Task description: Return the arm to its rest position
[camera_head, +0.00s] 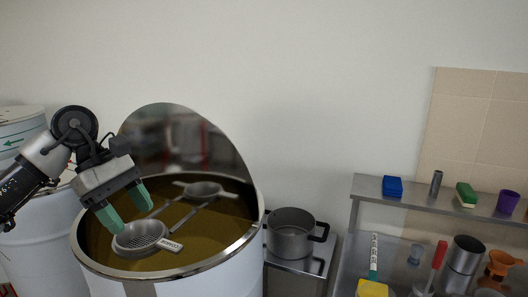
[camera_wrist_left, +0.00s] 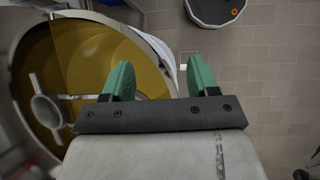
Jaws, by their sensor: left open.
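My left arm comes in from the left in the head view, and its gripper (camera_head: 125,206) is over the left part of the open settling tank (camera_head: 258,215). Its two green fingers are apart and nothing is between them. In the left wrist view the gripper (camera_wrist_left: 160,80) is also open and empty, with the tank's rim and amber contents at its left. A grey strainer (camera_head: 142,236) with a labelled handle sits in the tank just below the fingertips. Whether the fingers touch it is unclear. My right gripper is not in view.
The tank's lid (camera_head: 185,140) stands raised behind it. A second white drum (camera_head: 40,230) stands at the left. A grey pot (camera_head: 291,238) sits on a metal stand at the right. A shelf (camera_head: 420,197) holds a blue sponge (camera_head: 392,186) and other small things.

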